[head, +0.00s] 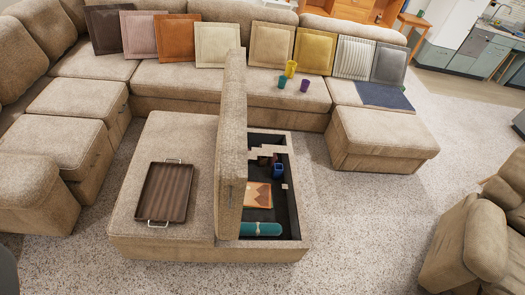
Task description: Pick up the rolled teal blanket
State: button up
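The rolled teal blanket (261,229) lies at the near end of the dark storage compartment in the open ottoman (275,255). It lies crosswise, and its left part is hidden behind the raised lid (232,150). An orange and tan flat item (258,195) lies just behind it in the compartment. A blue cup-like item (278,171) and other small things sit farther back inside. My gripper is not in view.
A brown tray (165,191) with metal handles lies on the ottoman's closed left half. A beige sectional sofa (175,75) with several cushions runs behind and left. Yellow, green and purple cups (290,69) stand on its seat. Carpet (365,215) is free to the right, before an armchair (470,245).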

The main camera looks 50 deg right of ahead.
aim_at(256, 229)
jog(key=k, duration=1.75)
jog(key=z, duration=0.95)
jog(key=i, duration=0.5)
jog(key=u, duration=0.55)
jog(key=i, duration=1.7)
jog(key=z, duration=0.45)
